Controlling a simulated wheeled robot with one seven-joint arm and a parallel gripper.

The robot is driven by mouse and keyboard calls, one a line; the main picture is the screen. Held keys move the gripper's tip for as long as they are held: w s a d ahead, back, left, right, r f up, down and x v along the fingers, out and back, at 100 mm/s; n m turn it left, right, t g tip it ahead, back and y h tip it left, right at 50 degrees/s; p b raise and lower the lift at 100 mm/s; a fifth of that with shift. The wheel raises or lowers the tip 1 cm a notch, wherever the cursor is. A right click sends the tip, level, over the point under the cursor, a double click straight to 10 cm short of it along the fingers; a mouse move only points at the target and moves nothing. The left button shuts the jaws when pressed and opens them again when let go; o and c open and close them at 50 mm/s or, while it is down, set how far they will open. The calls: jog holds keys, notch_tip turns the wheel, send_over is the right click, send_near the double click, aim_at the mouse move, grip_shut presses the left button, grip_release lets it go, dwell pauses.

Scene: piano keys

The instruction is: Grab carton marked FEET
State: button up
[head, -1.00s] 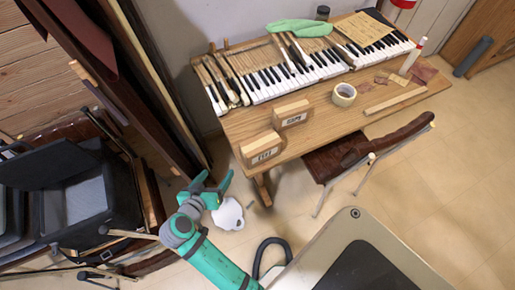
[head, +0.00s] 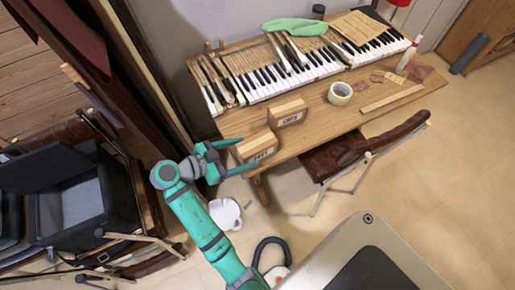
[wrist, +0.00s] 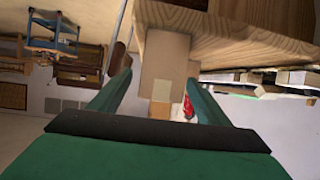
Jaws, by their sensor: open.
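The carton marked FEET (head: 257,148) is a small tan box with a white label, standing at the front left corner of the wooden table (head: 335,117). My gripper (head: 243,153) is open at the carton's left end, one finger toward its far side and one toward its near side. In the wrist view the carton (wrist: 165,58) shows between the two green fingers (wrist: 158,80), with a paler patch low on its face. I cannot tell whether the fingers touch it.
A similar carton (head: 288,114), its label apparently reading CAPS, stands just behind and right. Piano keys (head: 318,66) and a tape roll (head: 340,93) lie farther back. A brown-seated chair (head: 365,150) is at the table's front. A dark case (head: 75,205) stands at the left.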

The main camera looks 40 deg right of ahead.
aim_at(257, 148)
jog(key=shift+x, duration=2.9)
jog(key=shift+w+r, duration=0.1)
jog(key=shift+r, duration=0.05)
jog(key=shift+c, duration=0.3)
jog(key=c, duration=1.3)
jog(key=shift+o, duration=0.2)
